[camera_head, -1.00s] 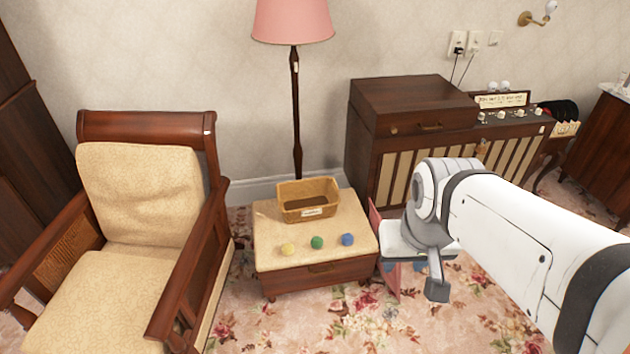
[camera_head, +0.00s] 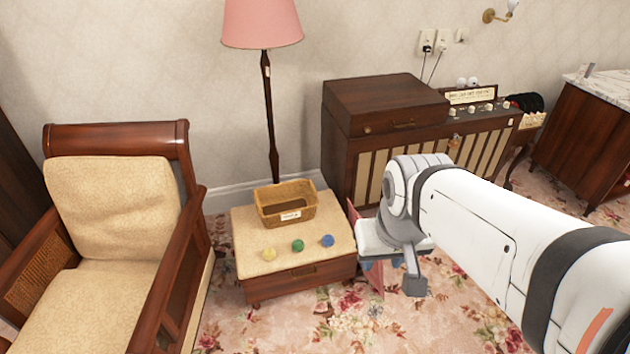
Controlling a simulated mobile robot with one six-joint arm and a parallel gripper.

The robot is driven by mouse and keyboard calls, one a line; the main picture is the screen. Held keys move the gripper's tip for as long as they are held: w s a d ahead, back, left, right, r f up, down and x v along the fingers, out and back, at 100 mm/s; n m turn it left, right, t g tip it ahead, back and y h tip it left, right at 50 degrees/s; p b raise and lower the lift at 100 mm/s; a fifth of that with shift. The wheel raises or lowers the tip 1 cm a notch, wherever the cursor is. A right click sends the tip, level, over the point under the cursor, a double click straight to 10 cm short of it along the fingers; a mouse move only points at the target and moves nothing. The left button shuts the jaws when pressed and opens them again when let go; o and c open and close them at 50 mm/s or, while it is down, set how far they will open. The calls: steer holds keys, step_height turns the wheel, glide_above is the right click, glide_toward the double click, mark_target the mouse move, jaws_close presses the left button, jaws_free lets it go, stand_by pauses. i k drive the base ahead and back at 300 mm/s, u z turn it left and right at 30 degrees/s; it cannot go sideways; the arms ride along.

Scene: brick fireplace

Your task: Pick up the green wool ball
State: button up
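The green wool ball (camera_head: 298,246) lies on the padded cream top of a low wooden footstool (camera_head: 300,285). It is the middle one of three small balls in a row, between a yellow ball (camera_head: 269,254) and a blue ball (camera_head: 327,240). My gripper (camera_head: 415,286) shows only in part, as a grey piece below the arm's wrist. It is to the right of the footstool, apart from the green ball. Its fingers are not clear enough to tell open from shut.
A wicker basket (camera_head: 286,205) stands behind the balls on the footstool. A wooden armchair (camera_head: 105,210) is at left, a pink floor lamp (camera_head: 262,24) behind. A wooden radio cabinet (camera_head: 400,130) is at the back right. Floral carpet (camera_head: 330,325) lies clear in front.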

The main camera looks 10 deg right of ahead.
mark_target(297, 245)
steer(key=z, duration=0.35)
steer(key=i, duration=1.65)
steer(key=u, duration=0.25)
